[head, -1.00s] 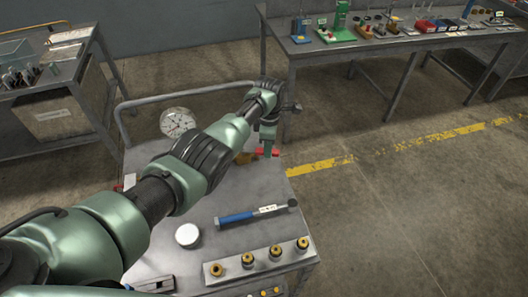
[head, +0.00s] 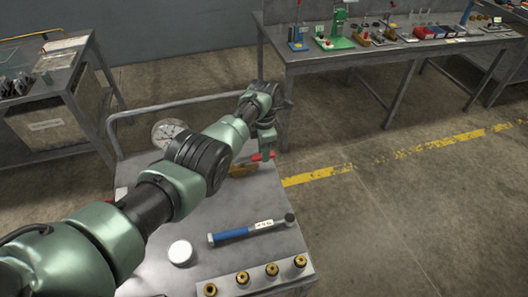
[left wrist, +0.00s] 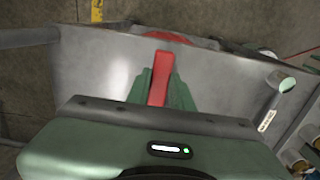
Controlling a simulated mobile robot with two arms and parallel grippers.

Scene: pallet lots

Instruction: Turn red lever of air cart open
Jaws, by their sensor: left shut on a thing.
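The air cart (head: 215,200) is a grey metal top in the lower middle of the head view. My left gripper (head: 266,147) points down near the cart's far right part. The red lever (head: 262,156) shows in small part at its fingertips, by a brass-coloured fitting (head: 242,171). In the left wrist view the red lever (left wrist: 161,76) lies between the two green fingers, which are shut on it. The lever's pivot is hidden. My right gripper is in neither view.
A dial gauge (head: 167,132) stands behind my left arm. A workbench (head: 345,48) stands behind; floor to the right is clear.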

